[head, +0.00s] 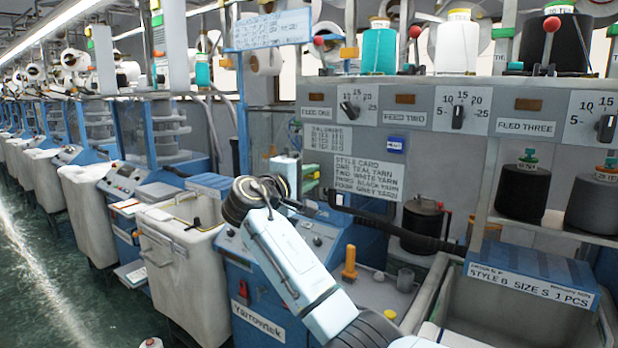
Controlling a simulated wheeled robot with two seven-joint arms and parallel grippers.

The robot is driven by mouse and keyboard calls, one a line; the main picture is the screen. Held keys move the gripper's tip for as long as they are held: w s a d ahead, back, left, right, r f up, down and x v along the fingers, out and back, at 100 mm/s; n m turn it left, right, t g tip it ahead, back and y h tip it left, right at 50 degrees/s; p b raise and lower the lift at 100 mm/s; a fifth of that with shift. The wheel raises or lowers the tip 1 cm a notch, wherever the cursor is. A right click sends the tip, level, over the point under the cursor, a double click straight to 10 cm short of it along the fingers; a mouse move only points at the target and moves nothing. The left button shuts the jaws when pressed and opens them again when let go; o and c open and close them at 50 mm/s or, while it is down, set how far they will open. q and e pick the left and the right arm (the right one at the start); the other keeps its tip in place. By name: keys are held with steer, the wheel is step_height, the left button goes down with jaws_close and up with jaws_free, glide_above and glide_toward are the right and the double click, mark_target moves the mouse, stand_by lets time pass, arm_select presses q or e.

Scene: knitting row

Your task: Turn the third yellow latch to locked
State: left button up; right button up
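Several small yellow or orange parts show in the head view, but I cannot tell which is the third latch or how it is turned. An orange-yellow block (349,53) sits at the left end of the feed panel, beside a red knob. A yellow upright handle (349,262) stands on the machine deck. My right arm reaches up and left from the bottom, in front of the blue machine. My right gripper (262,190) is at its far end, left of the yellow handle and apart from it. Its fingers are unclear. My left gripper is not in view.
The feed panel (440,118) carries dials and labels, with teal, white and black yarn cones above. A grey bin (520,310) is at lower right; a white bin (185,255) stands left. Open green floor lies far left.

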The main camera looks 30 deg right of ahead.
steer(key=o, duration=0.3)
steer(key=shift+a, duration=0.1)
steer(key=b+v, duration=0.2)
steer(key=v, duration=1.1)
steer(key=shift+s+a, duration=0.1)
